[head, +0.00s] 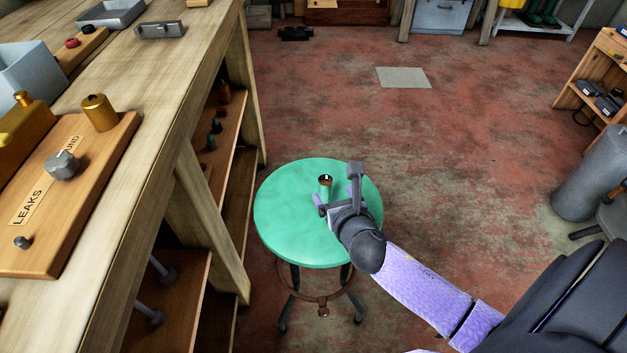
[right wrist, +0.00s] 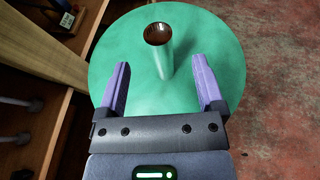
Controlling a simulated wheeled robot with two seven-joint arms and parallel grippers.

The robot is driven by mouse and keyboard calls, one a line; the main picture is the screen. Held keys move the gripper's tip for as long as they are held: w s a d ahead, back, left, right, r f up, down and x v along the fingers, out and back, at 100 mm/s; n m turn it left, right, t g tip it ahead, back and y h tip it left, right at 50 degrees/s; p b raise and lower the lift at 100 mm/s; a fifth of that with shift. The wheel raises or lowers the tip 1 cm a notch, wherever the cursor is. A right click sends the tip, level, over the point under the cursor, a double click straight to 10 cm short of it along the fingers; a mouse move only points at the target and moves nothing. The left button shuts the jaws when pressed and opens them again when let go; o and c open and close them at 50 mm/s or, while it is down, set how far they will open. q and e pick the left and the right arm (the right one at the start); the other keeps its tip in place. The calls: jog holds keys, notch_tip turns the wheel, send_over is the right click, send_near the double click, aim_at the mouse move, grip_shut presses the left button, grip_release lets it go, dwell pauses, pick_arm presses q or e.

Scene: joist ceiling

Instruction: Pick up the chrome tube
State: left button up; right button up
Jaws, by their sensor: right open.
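The chrome tube (right wrist: 160,55) stands upright on the round green stool seat (right wrist: 215,40), its open dark top facing up. In the head view the tube (head: 325,184) is small and partly hidden beside my gripper, on the stool (head: 290,225). My right gripper (head: 338,192) is over the stool seat, open and empty. In the right wrist view its two purple fingers (right wrist: 160,82) point toward the tube, which stands just beyond and between the fingertips, apart from both. My left gripper is not in view.
A wooden workbench (head: 160,120) runs along the left, close to the stool, with a lower shelf. On it are a wooden board (head: 95,185) labelled LEAKS and a brass cylinder (head: 99,112). The red floor right of the stool is mostly clear; a grey cylinder (head: 590,180) stands farther right.

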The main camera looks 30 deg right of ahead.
aim_at(327, 189)
jog(key=b+x, duration=0.2)
jog(key=x, duration=0.1)
jog(key=f+b+x, duration=0.1)
jog(key=b+x, duration=0.1)
jog(key=x, duration=0.1)
jog(key=shift+a+f, duration=0.1)
jog(key=shift+w, duration=0.25)
jog(key=shift+r, duration=0.2)
jog(key=shift+c, duration=0.7)
jog(key=c, duration=0.7)
jog(key=shift+c, duration=1.4)
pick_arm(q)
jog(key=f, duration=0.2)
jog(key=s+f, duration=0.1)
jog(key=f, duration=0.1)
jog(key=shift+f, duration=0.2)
pick_arm(e)
grip_shut()
